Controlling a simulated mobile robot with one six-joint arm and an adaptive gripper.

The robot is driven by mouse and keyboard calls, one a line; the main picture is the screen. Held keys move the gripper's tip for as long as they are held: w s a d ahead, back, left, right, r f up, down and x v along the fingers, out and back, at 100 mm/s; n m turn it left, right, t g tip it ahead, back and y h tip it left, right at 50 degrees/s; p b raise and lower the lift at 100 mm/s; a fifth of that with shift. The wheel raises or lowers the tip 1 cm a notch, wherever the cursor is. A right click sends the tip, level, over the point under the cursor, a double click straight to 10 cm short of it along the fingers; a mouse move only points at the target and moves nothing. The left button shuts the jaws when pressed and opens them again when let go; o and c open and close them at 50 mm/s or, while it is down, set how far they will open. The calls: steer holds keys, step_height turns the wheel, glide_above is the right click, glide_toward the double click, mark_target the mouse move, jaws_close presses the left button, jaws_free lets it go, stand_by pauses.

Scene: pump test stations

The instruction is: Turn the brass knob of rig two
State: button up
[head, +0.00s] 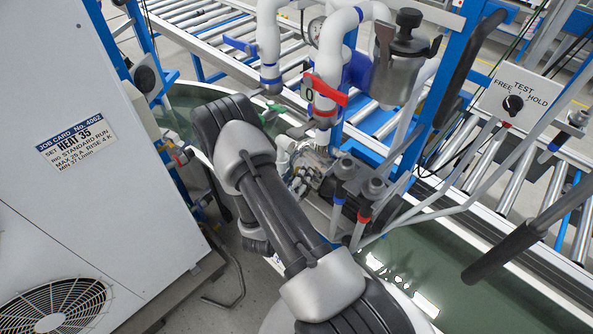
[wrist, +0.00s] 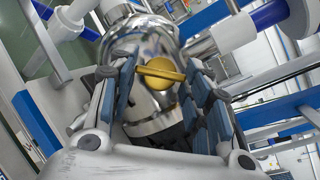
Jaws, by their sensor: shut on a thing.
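The brass knob (wrist: 160,70) shows in the wrist view as a yellow disc with a raised bar across it, in front of a shiny rounded metal body (wrist: 148,40). My gripper (wrist: 158,66) has its two dark, blue-grey padded fingers on either side of the knob, shut on the ends of its bar. The bar lies nearly level in that view, tilted slightly down to the right. No rig number is readable.
In the head view, a grey cabinet with a job card (head: 77,144) reading "SET HEAT 35" stands left. White pipes with a red-handled valve (head: 325,92) and a metal canister (head: 402,65) rise behind my arm. A FREE/TEST/HOLD selector (head: 513,104) is right. Roller conveyors lie behind.

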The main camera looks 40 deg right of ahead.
steer(key=n+p, duration=0.1)
steer(key=n+y+p, duration=0.1)
steer(key=n, duration=0.1)
steer(key=n+y+p, duration=0.1)
steer(key=n, duration=0.1)
steer(key=shift+s+d+r+t, duration=0.15)
steer(key=shift+r+t, duration=0.15)
steer(key=shift+r, duration=0.05)
steer(key=shift+n+y+p, duration=1.1)
steer(key=shift+n+p, duration=0.3)
steer(key=shift+n, duration=0.3)
steer(key=o, duration=1.1)
steer(key=shift+c, duration=0.2)
steer(key=v, duration=0.7)
steer(key=shift+s+a, duration=0.15)
steer(key=shift+a, duration=0.05)
